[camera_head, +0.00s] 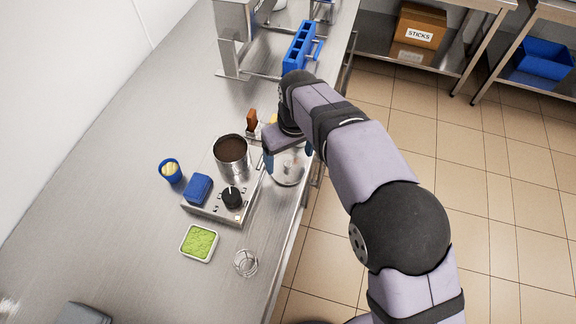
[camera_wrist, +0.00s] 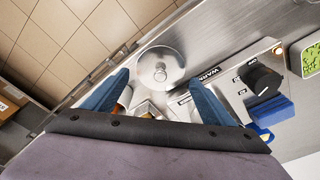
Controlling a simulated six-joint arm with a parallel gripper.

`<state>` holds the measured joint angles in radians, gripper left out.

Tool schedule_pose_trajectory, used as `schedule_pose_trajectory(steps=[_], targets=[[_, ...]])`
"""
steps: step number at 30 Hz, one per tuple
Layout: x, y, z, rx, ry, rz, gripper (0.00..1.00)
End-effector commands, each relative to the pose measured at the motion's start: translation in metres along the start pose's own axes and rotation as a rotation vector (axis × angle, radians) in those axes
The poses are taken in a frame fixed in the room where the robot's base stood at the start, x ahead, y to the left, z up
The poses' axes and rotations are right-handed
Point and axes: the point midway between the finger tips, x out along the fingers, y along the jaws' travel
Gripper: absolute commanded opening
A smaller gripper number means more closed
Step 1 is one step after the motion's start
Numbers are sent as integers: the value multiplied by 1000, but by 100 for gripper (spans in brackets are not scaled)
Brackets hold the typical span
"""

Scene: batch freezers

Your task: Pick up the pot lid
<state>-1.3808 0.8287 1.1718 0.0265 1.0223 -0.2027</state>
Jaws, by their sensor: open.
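The pot lid (camera_head: 288,174) is a round, shiny metal disc with a small knob on top. It lies flat on the steel counter near its front edge, right of the hot plate; the wrist view shows it whole, with the knob upright (camera_wrist: 160,68). My gripper (camera_head: 289,157) is open above the lid, its two blue fingers apart. In the wrist view the fingertips (camera_wrist: 160,80) flank the lid's near part, with nothing held between them. The metal pot (camera_head: 232,170) with dark brown content stands uncovered on the hot plate (camera_head: 215,214).
A black knob (camera_head: 232,197) and a blue block (camera_head: 198,188) are by the pot. A blue cup (camera_head: 171,172), green-filled tray (camera_head: 199,243) and wire holder (camera_head: 245,263) stand around. A brown item (camera_head: 252,121) is behind my gripper; a blue mold (camera_head: 300,47) sits farther back.

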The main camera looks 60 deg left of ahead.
Motion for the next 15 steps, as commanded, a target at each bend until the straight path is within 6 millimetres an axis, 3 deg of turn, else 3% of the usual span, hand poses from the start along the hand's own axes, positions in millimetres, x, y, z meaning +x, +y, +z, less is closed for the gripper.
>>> schedule_pose_trajectory(steps=[7,15], targets=[[29,-1,0,0,-3,-1,78],[38,-1,0,0,0,0,78]])
